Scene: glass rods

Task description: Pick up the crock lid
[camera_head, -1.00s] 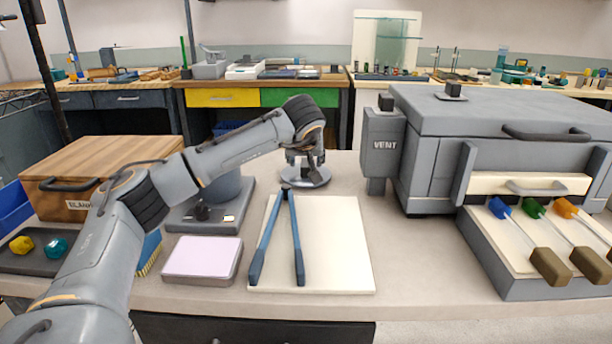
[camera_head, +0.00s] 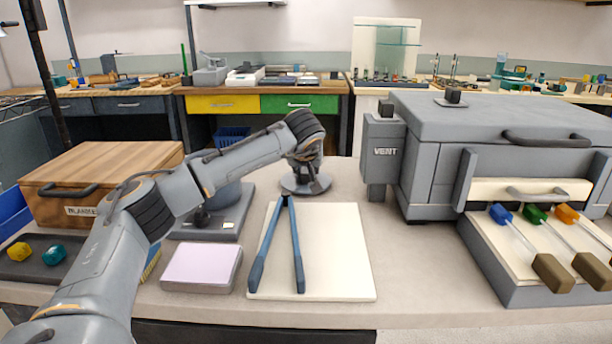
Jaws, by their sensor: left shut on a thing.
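The crock lid (camera_head: 322,184) is a flat grey disc at the back of the near bench, just behind the white board. My left gripper (camera_head: 305,176) points down over its middle and is shut on it, at what looks like its knob. The fingers and my wrist hide the lid's centre. The lid looks level; I cannot tell whether it touches the bench. A grey crock (camera_head: 226,195) stands left of it on a grey base (camera_head: 235,219), partly behind my arm. My right gripper is not in view.
Blue tongs (camera_head: 299,262) lie on a white board (camera_head: 340,255) in front of the lid. A grey kiln-like box (camera_head: 430,165) marked VENT stands to the right. A wooden box (camera_head: 105,170) and a pink-topped block (camera_head: 202,264) are on the left.

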